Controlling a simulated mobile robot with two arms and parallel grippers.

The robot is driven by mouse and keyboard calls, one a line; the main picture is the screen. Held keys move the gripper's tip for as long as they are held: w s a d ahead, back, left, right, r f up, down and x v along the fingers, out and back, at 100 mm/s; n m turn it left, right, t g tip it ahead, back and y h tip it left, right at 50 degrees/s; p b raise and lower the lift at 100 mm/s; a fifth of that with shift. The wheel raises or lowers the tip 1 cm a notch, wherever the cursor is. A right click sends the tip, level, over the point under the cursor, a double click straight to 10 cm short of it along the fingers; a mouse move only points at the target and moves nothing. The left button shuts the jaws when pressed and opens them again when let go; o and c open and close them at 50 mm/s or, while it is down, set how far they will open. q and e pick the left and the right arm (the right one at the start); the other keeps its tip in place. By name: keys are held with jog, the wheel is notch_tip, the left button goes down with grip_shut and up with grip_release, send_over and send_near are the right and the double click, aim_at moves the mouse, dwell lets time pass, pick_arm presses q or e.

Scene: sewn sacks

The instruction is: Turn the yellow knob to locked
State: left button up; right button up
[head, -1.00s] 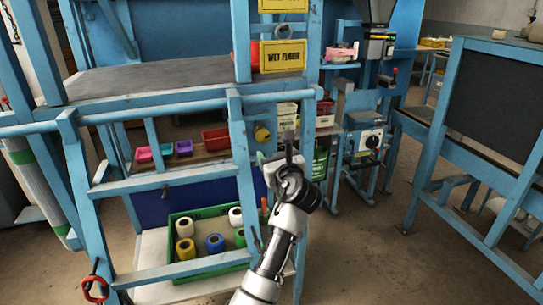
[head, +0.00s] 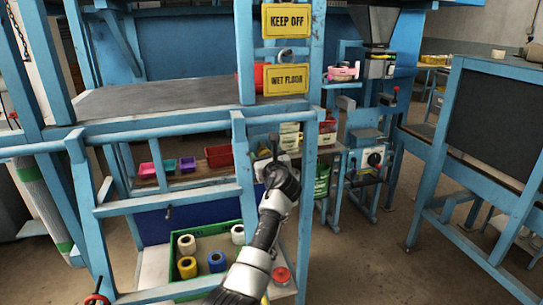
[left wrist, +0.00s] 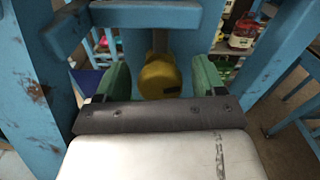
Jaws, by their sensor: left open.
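The yellow knob (left wrist: 158,77) shows in the left wrist view, on a short stem below a blue frame bar, with a dark mark low on its face. The green fingers of my left gripper (left wrist: 161,80) are apart, one on each side of the knob. I cannot tell whether either finger touches it. In the head view my left gripper (head: 275,152) is at the blue frame's right post, and I cannot make out the knob behind it. My right gripper is not in view.
Blue frame bars (left wrist: 145,14) and a wide post (left wrist: 38,85) stand close around the gripper. A green crate (head: 176,275) with several spools sits on the lower shelf. A machine with a white dial (head: 375,158) stands to the right. Open floor lies farther right.

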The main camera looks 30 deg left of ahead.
pick_arm(q)
jog(key=c, duration=0.9)
jog(key=shift+c, duration=0.2)
jog(key=shift+n, duration=0.3)
jog(key=n+b, duration=0.1)
jog(key=n, duration=0.2)
jog(key=shift+f, duration=0.1)
jog(key=n+b, duration=0.2)
jog(key=n, duration=0.2)
jog(key=n+b, duration=0.3)
jog(key=n, duration=0.2)
jog(key=shift+s+n, duration=0.1)
jog(key=shift+n, duration=0.2)
jog(key=shift+r+n+b, duration=0.25)
jog(key=shift+n+b, duration=0.2)
jog(key=shift+n, duration=0.35)
jog(key=shift+r, duration=0.15)
